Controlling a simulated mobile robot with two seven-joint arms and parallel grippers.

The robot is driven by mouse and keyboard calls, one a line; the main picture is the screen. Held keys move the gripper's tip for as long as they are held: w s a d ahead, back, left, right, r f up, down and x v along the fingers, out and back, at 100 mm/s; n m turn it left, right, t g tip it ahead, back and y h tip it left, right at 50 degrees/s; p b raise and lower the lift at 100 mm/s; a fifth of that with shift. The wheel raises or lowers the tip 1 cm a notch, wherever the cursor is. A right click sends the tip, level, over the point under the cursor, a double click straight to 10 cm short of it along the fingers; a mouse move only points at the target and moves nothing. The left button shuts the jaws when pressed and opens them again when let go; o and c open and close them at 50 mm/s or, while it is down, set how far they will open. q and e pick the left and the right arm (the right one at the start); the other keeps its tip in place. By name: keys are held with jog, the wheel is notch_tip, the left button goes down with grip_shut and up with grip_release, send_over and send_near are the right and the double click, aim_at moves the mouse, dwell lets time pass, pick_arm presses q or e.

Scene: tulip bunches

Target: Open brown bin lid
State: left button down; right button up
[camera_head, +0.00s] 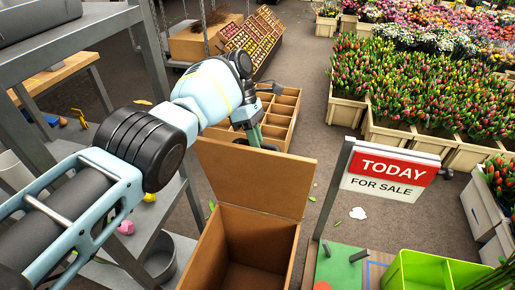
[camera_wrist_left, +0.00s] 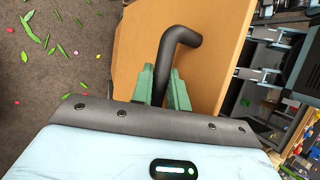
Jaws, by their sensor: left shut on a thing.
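The brown bin (camera_head: 255,240) stands at the bottom centre of the head view, and its inside shows. Its lid (camera_head: 255,182) is raised, tilted up from the bin's far edge. My left gripper (camera_head: 256,134) is behind the lid's upper edge, its green fingers partly hidden by it. In the left wrist view, the gripper (camera_wrist_left: 163,88) is shut on a bent black handle (camera_wrist_left: 178,42). The handle is beside the tan lid face (camera_wrist_left: 220,45). My right gripper is not in view.
A grey metal shelf (camera_head: 160,50) stands left of the bin. A wooden compartment crate (camera_head: 280,115) is behind the lid. A "TODAY FOR SALE" sign (camera_head: 390,175) and a green bin (camera_head: 430,270) are at the right. Tulip crates (camera_head: 410,135) fill the back right.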

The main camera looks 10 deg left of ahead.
pick_arm(q)
jog(key=shift+w+a+r, duration=0.1)
jog(key=shift+w+r, duration=0.05)
jog(key=shift+r, duration=0.05)
jog(key=shift+w+r, duration=0.1)
jog(key=shift+r, duration=0.1)
jog(key=c, duration=1.4)
grip_release()
jog(key=shift+o, duration=0.2)
